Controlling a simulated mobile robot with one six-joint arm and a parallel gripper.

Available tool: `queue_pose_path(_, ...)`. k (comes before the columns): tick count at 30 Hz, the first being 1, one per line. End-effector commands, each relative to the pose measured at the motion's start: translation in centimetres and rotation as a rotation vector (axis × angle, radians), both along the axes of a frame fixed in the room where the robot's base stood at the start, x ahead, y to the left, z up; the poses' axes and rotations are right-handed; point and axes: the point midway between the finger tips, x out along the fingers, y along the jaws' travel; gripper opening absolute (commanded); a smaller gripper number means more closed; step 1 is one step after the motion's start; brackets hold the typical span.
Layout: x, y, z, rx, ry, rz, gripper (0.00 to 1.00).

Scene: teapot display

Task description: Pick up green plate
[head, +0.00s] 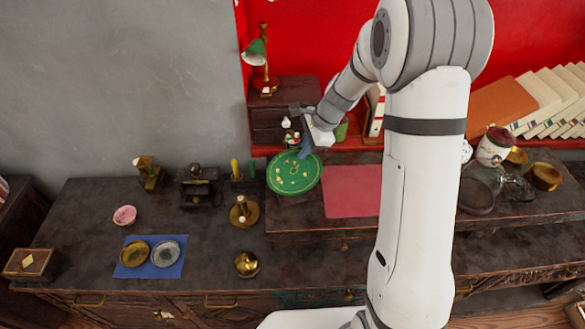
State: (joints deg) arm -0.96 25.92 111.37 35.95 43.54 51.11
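The green plate (293,174) is round, with small pale and orange marks on its face. In the head view it shows left of centre, at the left end of the raised dark shelf, and its left part reaches past the shelf end in the picture. My gripper (304,152) comes from the upper right, with its dark fingers at the plate's upper right rim. I cannot tell whether the fingers are closed on the rim, or whether the plate rests on the shelf or is lifted.
A red mat (352,190) lies right of the plate. A brass candlestick (243,211) stands to its left below, and a green lamp (258,58) stands behind on a small dark cabinet (272,112). A blue mat (168,268) holds two round dishes.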

Motion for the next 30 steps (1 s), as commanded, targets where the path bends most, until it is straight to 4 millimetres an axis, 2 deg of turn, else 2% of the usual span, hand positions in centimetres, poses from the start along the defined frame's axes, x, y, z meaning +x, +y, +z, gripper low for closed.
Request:
queue_pose_path(8,0.04,0.15,-0.31,-0.001,-0.002,0.000,0.11)
queue_pose_path(12,0.04,0.16,-0.30,-0.001,-0.001,0.000,0.00)
queue_pose_path(30,0.07,0.21,-0.25,-0.001,-0.003,0.002,0.00)
